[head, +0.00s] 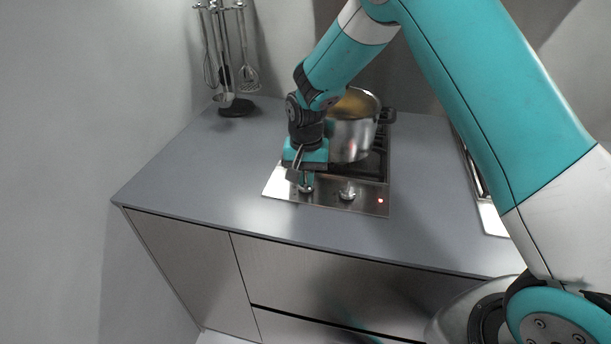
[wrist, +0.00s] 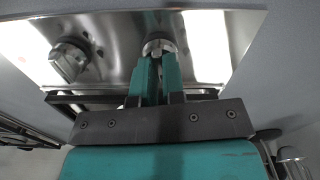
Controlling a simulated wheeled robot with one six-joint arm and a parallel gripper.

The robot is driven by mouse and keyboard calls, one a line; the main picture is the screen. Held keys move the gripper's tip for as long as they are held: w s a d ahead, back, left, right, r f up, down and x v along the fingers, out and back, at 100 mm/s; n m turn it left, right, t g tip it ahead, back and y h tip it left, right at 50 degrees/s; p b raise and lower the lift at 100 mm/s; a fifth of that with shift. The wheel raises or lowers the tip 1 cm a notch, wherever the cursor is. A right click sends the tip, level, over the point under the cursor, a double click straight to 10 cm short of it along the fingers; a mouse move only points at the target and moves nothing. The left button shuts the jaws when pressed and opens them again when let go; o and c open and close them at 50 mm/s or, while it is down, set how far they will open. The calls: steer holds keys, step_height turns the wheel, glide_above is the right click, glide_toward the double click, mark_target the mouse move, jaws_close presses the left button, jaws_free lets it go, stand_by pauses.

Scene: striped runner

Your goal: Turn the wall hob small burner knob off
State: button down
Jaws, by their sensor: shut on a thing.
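The hob (head: 325,199) is a steel panel set in the grey counter, with two metal knobs along its front edge. My gripper (head: 306,182) is at the left knob in the head view. In the wrist view its teal fingers (wrist: 157,75) are closed on that knob (wrist: 158,46), and they hide part of it. The other knob (head: 348,193) stands free to the right; in the wrist view it is on the left (wrist: 68,60). A red light (head: 380,201) glows at the hob's front right. No label tells which burner each knob serves.
A steel pot (head: 352,137) stands on the hob close behind my gripper. A utensil stand (head: 236,108) is at the counter's back left. A second appliance (head: 490,215) is set in the counter at right. The counter (head: 200,175) left of the hob is clear.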

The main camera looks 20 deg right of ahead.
mark_target(306, 179)
steer(key=shift+w+m, duration=0.1)
steer(key=shift+m, duration=0.8)
steer(key=shift+r, duration=0.1)
steer(key=c, duration=1.2)
jaws_free()
step_height(306, 179, up, 17)
steer(key=b, duration=0.2)
steer(key=shift+r, duration=0.15)
